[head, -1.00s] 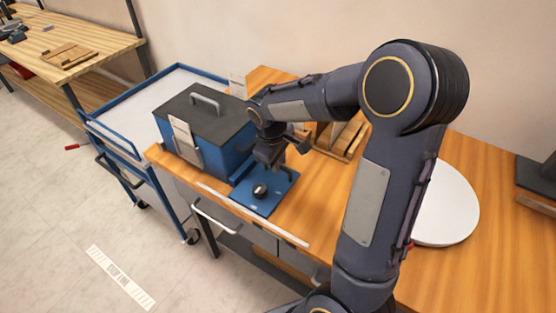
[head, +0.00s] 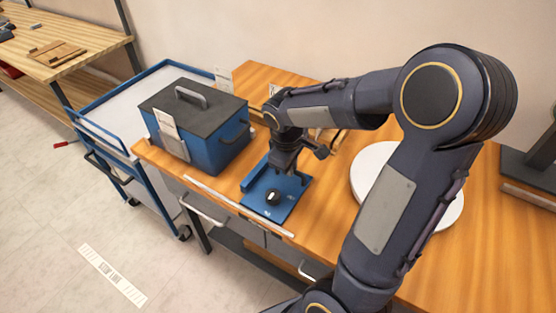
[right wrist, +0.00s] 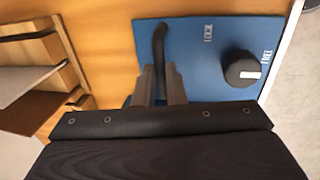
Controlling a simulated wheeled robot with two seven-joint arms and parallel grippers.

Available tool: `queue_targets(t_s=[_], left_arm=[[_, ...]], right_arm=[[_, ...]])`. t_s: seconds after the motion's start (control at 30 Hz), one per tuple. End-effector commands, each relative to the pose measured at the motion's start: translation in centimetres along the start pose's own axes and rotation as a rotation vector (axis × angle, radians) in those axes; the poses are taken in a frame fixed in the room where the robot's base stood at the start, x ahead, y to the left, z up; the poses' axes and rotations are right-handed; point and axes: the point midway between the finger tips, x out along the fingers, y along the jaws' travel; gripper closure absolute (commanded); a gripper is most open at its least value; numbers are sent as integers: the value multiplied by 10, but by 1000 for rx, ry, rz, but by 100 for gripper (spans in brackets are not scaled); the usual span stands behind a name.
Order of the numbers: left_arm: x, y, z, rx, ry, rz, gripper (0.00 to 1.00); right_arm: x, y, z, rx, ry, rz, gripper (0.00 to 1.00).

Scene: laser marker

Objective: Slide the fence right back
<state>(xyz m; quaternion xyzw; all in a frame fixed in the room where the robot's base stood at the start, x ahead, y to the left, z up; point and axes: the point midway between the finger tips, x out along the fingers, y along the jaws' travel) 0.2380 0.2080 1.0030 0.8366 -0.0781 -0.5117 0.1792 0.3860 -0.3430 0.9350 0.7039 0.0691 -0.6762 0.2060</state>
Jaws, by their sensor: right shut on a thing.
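The sliding blue plate (head: 262,207), which I take for the fence, lies on the wooden bench to the right of the blue box. It also shows in the right wrist view (right wrist: 200,55). It carries a round black knob (right wrist: 240,70) with a white mark turned toward the FREE lettering; LOCK is printed nearby. A dark handle (right wrist: 158,45) stands on the plate. My right gripper (right wrist: 160,82) is shut on this handle; in the head view the gripper (head: 281,172) hides most of it. My left gripper is not in view.
The blue box (head: 228,143) with a dark lid stands left of the plate, with a gap between. A wooden rack (right wrist: 25,35) with upright boards is beside my right gripper. A white disc (head: 372,170) lies further right. A blue cart (head: 90,102) stands left of the bench.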

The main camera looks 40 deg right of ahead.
Motion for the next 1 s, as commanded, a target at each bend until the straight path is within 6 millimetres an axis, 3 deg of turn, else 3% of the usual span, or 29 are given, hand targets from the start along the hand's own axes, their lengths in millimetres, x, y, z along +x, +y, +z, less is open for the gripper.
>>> queue_targets(t_s=[0.1,0.4,0.43,0.6,0.87,1.0], left_arm=[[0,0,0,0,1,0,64],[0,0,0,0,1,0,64],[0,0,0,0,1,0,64],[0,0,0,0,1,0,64],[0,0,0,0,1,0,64],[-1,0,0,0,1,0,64]], right_arm=[[0,0,14,2,-8,-1,100],[1,0,17,2,-14,-2,100],[1,0,17,2,-14,-2,87],[1,0,16,1,-11,-2,67],[0,0,14,0,-7,-1,67],[-14,0,13,0,-3,0,67]])
